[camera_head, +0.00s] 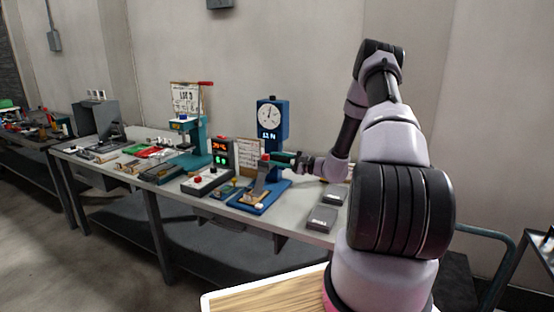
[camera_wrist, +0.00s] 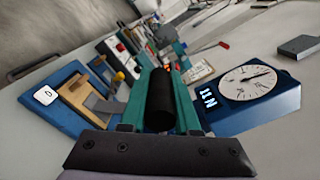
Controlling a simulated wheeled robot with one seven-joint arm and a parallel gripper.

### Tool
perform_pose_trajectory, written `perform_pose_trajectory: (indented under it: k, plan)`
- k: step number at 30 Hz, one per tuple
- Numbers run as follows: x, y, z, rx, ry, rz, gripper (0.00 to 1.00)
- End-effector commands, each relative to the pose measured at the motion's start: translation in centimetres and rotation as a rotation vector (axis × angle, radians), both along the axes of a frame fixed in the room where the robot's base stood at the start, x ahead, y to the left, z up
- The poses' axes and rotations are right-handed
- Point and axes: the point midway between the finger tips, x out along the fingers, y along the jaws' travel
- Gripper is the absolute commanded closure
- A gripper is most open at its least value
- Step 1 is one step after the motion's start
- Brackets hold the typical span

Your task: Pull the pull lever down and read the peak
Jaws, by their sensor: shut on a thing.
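The blue pull tester stands on the bench, with a white dial (camera_head: 271,114) and a lit display (camera_head: 268,135) under it that seems to read 12 N. In the wrist view the dial (camera_wrist: 248,82) faces me at right, its needle off to one side. The tester's blue base (camera_head: 262,205) carries a tan block and grey plate; the base also shows in the wrist view (camera_wrist: 40,104), with a white 0 tag. My gripper (camera_head: 278,158) is at the tester's front, below the display. Its teal fingers (camera_wrist: 160,100) are shut on the black lever grip (camera_wrist: 160,101). The rest of the lever is hidden.
A control box (camera_head: 206,181) with buttons, a red-green readout (camera_head: 221,151) and a teal press (camera_head: 192,143) stand left of the tester. Grey blocks (camera_head: 321,218) lie to its right. A clipboard (camera_head: 249,154) stands close behind. The wall is behind the bench.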

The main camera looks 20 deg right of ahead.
Motion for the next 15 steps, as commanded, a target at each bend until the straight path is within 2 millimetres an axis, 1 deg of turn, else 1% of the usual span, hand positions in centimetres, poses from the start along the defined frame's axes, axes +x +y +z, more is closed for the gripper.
perform_pose_trajectory:
  k: [1,5,6,8,15]
  plan:
    - [-0.3,-0.02,-0.57,-0.002,0.012,0.001,1.0]
    - [-0.34,-0.01,-0.66,-0.002,0.013,0.001,1.0]
    - [-0.35,-0.01,-0.68,-0.001,0.014,0.001,0.62]
    - [-0.34,-0.01,-0.65,-0.001,0.014,0.001,0.41]
    - [-0.2,0.01,-0.4,0.0,0.009,0.001,0.41]
